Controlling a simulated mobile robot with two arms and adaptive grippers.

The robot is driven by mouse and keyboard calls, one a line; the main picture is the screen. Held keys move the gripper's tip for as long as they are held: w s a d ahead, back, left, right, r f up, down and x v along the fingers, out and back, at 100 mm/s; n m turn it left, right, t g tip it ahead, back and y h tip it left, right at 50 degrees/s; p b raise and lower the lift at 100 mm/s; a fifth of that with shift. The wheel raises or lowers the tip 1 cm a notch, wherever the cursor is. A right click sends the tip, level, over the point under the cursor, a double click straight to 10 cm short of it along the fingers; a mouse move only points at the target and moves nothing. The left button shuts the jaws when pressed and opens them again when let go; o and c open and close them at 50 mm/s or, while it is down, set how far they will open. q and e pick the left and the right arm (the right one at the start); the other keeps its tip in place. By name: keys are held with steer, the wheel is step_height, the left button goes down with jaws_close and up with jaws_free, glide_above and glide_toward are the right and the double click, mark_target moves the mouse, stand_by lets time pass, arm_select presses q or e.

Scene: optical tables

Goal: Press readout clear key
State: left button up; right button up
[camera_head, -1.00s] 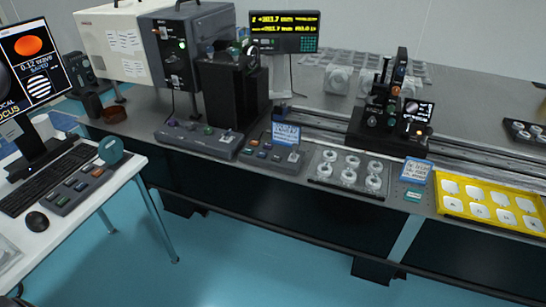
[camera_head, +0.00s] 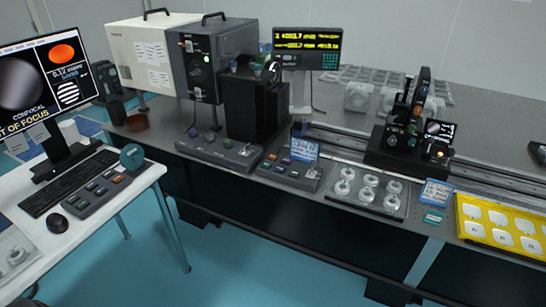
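The digital readout (camera_head: 306,46) stands at the back of the optical table, with yellow digits on a dark screen. Its small greenish keypad (camera_head: 330,60) is at the right side of its face. The keys are too small to tell which one is clear. A low grey key box (camera_head: 290,172) with several coloured keys sits at the table's front edge, with a blue label card (camera_head: 304,150) behind its right part. I cannot read the key labels. Neither of my grippers is in view.
A white desk (camera_head: 150,182) at left holds a monitor (camera_head: 45,85), keyboard (camera_head: 68,182), mouse (camera_head: 57,223) and another key box (camera_head: 100,193). A black instrument (camera_head: 245,110) stands left of the readout. Lens tray (camera_head: 380,208) and yellow tray (camera_head: 500,238) are at right. Blue floor is clear in front.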

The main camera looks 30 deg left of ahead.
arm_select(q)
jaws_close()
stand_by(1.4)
